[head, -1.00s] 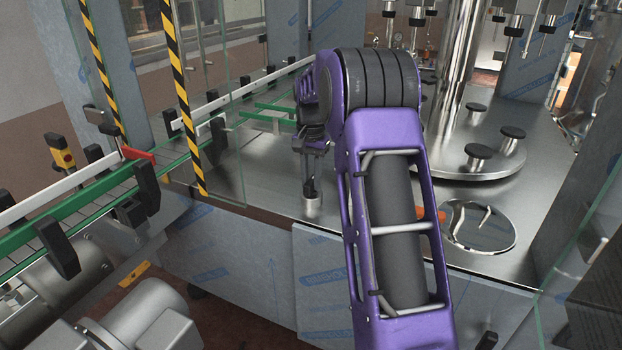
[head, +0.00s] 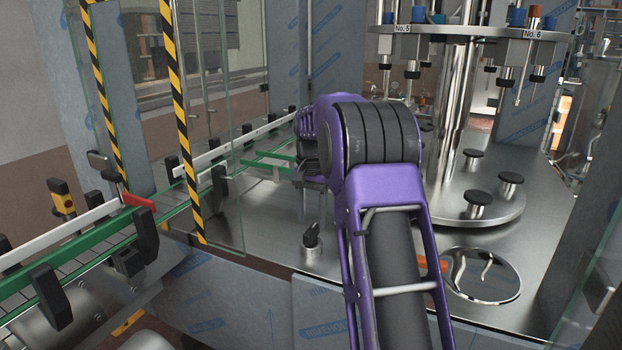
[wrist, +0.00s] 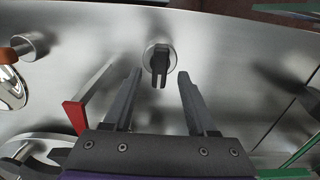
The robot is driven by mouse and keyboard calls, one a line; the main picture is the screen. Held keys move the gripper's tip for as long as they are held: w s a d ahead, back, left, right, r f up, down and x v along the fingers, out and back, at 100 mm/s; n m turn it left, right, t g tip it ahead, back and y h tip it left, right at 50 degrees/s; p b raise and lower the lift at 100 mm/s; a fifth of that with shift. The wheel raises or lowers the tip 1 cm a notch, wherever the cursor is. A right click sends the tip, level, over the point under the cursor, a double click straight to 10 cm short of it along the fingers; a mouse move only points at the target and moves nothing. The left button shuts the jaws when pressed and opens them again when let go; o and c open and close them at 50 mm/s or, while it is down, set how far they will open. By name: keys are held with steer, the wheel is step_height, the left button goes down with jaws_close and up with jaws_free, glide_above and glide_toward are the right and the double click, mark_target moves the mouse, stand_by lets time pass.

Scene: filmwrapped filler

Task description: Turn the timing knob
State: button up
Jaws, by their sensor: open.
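The knob (head: 311,240) has a black lever-like handle on a round silver base and stands on the steel deck near its front edge. In the wrist view the knob (wrist: 160,62) is near the top centre, its handle pointing down the picture toward my gripper. My gripper (wrist: 160,84) is open and empty, its two dark fingers to either side of the knob's line. In the head view my gripper (head: 313,186) is above the knob, apart from it, and my purple arm partly hides it.
A red-ended bar (wrist: 75,115) lies left of the fingers in the wrist view. A green-railed conveyor (head: 80,245) runs along the left, with a striped post (head: 180,120). A round turntable (head: 500,205) stands at the right. Bare deck surrounds the knob.

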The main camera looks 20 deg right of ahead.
mark_target(311, 229)
step_height(311, 229, up, 14)
steer(key=shift+f, duration=0.2)
stand_by(0.4)
